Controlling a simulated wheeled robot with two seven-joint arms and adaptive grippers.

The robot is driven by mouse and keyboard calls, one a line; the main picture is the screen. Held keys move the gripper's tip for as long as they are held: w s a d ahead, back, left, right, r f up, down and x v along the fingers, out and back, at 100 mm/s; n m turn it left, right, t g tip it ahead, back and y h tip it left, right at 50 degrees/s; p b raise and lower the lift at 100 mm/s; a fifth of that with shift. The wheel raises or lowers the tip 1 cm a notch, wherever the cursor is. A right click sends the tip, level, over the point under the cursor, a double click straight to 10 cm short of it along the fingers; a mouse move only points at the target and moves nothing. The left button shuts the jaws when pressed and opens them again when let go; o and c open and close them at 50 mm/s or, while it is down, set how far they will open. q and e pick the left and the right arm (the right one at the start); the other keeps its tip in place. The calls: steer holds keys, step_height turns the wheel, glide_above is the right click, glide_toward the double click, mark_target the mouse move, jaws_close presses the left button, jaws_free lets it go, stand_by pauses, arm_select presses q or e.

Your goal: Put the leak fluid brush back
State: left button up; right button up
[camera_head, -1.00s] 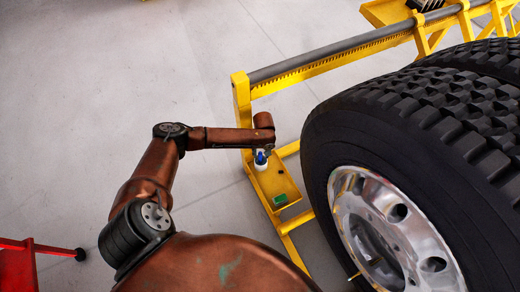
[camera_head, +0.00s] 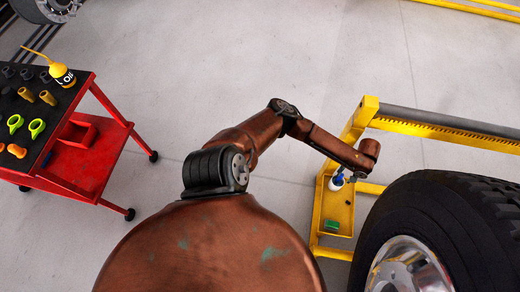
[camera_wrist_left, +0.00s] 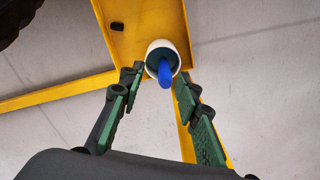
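The leak fluid brush shows as a blue handle (camera_wrist_left: 165,75) standing up out of a white round pot (camera_wrist_left: 153,47) in the left wrist view. The handle also shows as a small blue spot (camera_head: 339,178) in the head view. The pot is on the yellow shelf (camera_head: 345,212) of the wheel stand. My left gripper (camera_wrist_left: 158,78) has its green fingers spread on either side of the handle, with no visible contact. In the head view my left wrist partly covers the pot and the fingers are hard to make out. My right gripper is out of view.
A large tyre with a silver rim (camera_head: 412,265) stands right of the shelf. A small green block (camera_head: 332,225) lies on the shelf. A red cart (camera_head: 100,155) with an oil can (camera_head: 62,74) and several tools stands at left. Open grey floor lies between.

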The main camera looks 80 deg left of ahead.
arm_select(q)
steer(key=s+d+f+m+t+h, duration=0.1)
steer(key=s+d+f+m+h, duration=0.15)
steer(key=s+d, duration=0.55)
steer(key=s+d+f+m+t+h, duration=0.2)
steer(key=s+d+m, duration=0.2)
steer(key=d, duration=0.7)
steer(key=s+a+f+g+y, duration=0.1)
steer(key=s+a+f, duration=0.4)
steer(key=s, duration=0.7)
steer(key=s+a+f+m+g+y, duration=0.1)
steer(key=s+a+f, duration=0.4)
steer(key=s, duration=0.7)
steer(key=s+a+f+g+y, duration=0.1)
steer(key=s+a+f, duration=0.4)
steer(key=s, duration=0.7)
step_height(320, 180, down, 3)
steer(key=shift+s+r+m+y, duration=0.15)
steer(key=shift+s+m+y, duration=0.2)
steer(key=shift+y, duration=0.4)
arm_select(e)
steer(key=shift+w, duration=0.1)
arm_select(q)
steer(key=shift+s+p, duration=0.1)
steer(key=shift+p, duration=0.35)
